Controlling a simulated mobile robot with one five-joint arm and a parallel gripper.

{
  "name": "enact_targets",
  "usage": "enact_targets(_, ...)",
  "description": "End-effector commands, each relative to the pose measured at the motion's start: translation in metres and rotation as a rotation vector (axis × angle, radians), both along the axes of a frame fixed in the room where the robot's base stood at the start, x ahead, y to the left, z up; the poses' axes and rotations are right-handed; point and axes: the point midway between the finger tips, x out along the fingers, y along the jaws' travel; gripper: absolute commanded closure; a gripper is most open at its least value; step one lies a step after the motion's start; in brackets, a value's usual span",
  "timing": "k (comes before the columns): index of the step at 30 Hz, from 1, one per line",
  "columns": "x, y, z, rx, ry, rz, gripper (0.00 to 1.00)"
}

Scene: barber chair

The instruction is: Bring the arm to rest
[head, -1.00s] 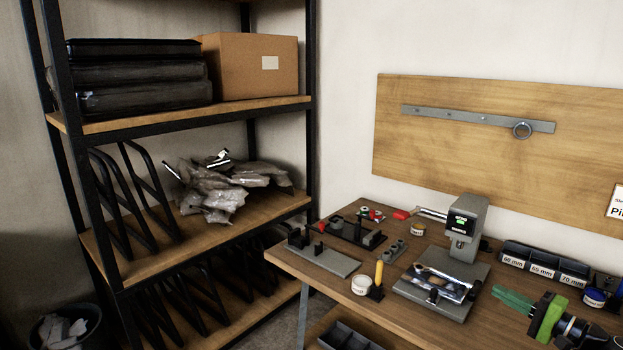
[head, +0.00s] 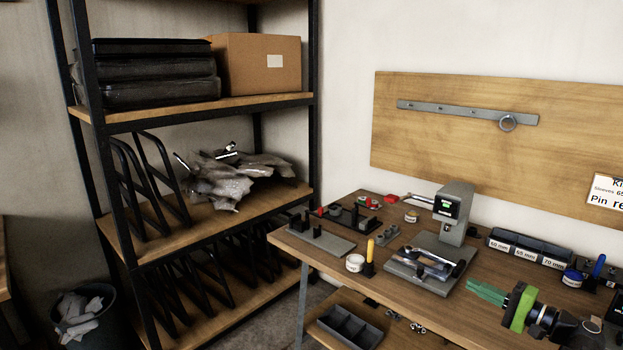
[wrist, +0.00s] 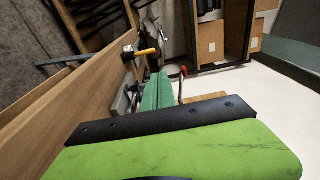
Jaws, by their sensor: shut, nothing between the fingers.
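My gripper (head: 486,292) is at the lower right of the head view, with green fingers, a bright green body and a dark wrist behind it. The fingers lie together with nothing between them. It is above the right part of the wooden workbench (head: 300,246), pointing left toward the grey press (head: 452,213). In the wrist view my gripper (wrist: 158,82) shows its green fingers close together past the black bar and green body. A yellow-handled tool (wrist: 145,52) and a red-tipped lever (wrist: 183,72) show beyond the fingers.
A row of labelled dark bins (head: 528,249) lines the bench's back. A white jar (head: 355,263) and a yellow-handled tool (head: 370,250) stand near the front. A black-framed shelf (head: 200,111) and a waste bin (head: 88,322) are at left. A wooden board (head: 430,150) hangs behind.

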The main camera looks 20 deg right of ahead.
Motion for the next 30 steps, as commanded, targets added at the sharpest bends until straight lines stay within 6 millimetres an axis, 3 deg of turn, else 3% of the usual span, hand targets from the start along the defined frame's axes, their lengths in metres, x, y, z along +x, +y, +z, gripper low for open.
enact_targets(8,0.068,0.095,-0.021,-0.007,0.011,0.188,1.00)
enact_targets(11,0.095,0.150,-0.040,-0.030,0.045,0.287,1.00)
enact_targets(16,0.131,0.280,-0.097,-0.142,0.166,0.508,1.00)
enact_targets(21,0.131,0.406,-0.171,-0.347,0.323,0.728,1.00)
enact_targets(24,0.117,0.460,-0.213,-0.501,0.412,0.833,1.00)
enact_targets(27,0.100,0.495,-0.251,-0.666,0.491,0.911,1.00)
enact_targets(30,0.084,0.511,-0.285,-0.850,0.568,0.963,1.00)
